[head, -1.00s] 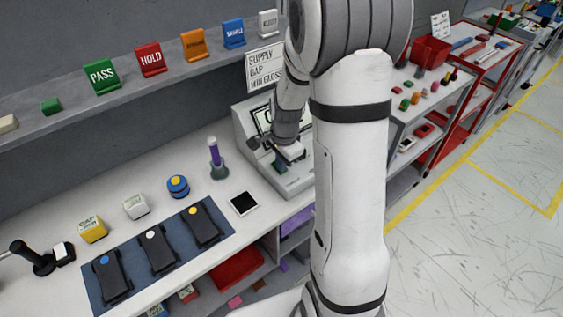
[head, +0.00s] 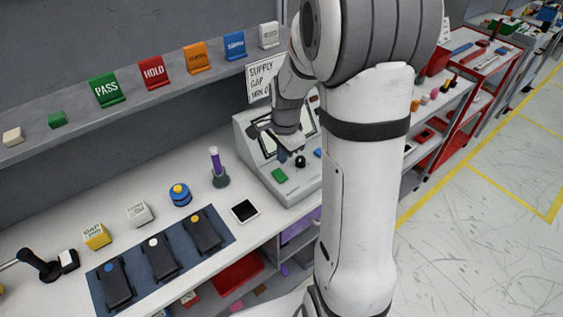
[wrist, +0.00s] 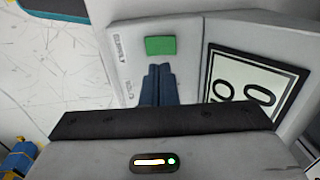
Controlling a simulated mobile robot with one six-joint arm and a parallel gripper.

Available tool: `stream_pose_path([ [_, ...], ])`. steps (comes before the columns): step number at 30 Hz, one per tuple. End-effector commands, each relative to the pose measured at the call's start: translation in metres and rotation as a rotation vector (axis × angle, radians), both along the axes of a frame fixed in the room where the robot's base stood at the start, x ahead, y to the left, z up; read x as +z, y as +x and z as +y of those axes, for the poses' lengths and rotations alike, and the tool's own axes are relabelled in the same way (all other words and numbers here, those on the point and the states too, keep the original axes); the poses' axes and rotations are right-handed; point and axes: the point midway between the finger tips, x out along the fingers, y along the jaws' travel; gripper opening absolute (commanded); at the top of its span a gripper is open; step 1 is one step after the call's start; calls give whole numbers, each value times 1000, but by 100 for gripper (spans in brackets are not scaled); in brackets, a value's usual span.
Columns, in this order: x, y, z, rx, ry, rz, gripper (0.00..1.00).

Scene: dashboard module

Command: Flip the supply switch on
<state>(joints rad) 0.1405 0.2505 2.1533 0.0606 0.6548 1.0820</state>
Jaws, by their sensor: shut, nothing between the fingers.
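The console (head: 250,143) is a pale grey unit with a sloped front. A green rectangular switch (head: 279,175) sits at its lower left. In the wrist view the green switch (wrist: 160,46) lies just beyond my fingertips, beside small lettering that seems to read "SUPPLY". I cannot tell which way it is tilted. My gripper (head: 283,158) is over the console front, up and right of the switch in the head view. Its dark blue fingers (wrist: 158,70) are together and empty, and appear apart from the switch. The screen (wrist: 247,88) shows large round digits.
A black knob (head: 300,161) and a blue control (head: 318,152) are right of the green switch. A sign (head: 263,80) hangs above. My arm hides the console's right side.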

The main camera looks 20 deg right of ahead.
Motion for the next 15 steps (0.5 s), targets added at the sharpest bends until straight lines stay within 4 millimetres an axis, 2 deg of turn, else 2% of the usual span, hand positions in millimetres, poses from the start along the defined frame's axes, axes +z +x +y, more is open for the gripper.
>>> stream_pose_path([
  [6,45,-3,-1,0,0,-3,0],
  [10,63,-5,-2,-1,0,-1,0],
  [15,73,-7,-2,-1,1,1,0],
])
